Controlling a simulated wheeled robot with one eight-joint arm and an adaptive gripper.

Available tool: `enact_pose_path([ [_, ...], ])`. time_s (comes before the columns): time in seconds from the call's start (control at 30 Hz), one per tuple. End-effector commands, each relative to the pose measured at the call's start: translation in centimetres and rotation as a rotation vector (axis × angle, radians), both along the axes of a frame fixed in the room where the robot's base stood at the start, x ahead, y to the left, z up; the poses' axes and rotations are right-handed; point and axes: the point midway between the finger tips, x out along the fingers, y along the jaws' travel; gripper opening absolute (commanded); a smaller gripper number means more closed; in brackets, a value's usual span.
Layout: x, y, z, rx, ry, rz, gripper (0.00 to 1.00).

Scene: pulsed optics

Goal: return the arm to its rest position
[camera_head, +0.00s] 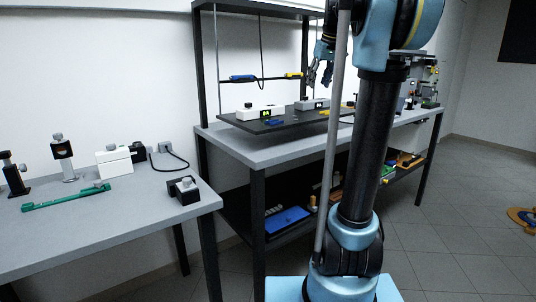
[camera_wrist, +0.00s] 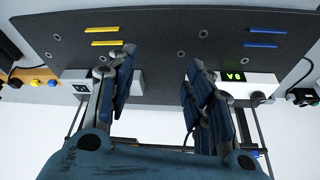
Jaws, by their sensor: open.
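My gripper (camera_head: 317,80) hangs in front of the dark breadboard (camera_head: 240,122) on the middle bench, partly covered by my arm. In the wrist view, my gripper (camera_wrist: 160,62) has its two blue-grey fingers spread apart with nothing between them. Beyond them lie the dark board (camera_wrist: 150,30), two yellow strips (camera_wrist: 103,36) and two blue strips (camera_wrist: 264,37). A white box with a lit green display (camera_wrist: 236,77) sits behind the right finger, and another white box (camera_wrist: 75,79) is partly hidden by the left finger.
The left bench (camera_head: 110,232) holds a green rail (camera_head: 66,197), a white box (camera_head: 114,161), posts and a black block (camera_head: 184,190). The middle bench (camera_head: 235,150) has an overhead frame (camera_head: 203,70) and a lower shelf with a blue tray (camera_head: 287,220). Floor at right is mostly clear.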

Motion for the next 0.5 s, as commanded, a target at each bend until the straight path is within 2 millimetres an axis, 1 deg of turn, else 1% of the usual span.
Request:
enact_pose_path([
  [0.03,-1.0,0.2,-0.4,0.000,0.003,-0.003,0.47],
  [0.27,-4.6,0.7,-3.0,-0.002,0.021,-0.030,0.47],
  [0.37,-6.8,0.9,-4.8,-0.004,0.032,-0.048,0.47],
  [0.47,-9.8,1.2,-7.3,-0.005,0.048,-0.073,0.47],
  [0.5,-11.1,1.3,-8.5,-0.006,0.055,-0.085,0.47],
])
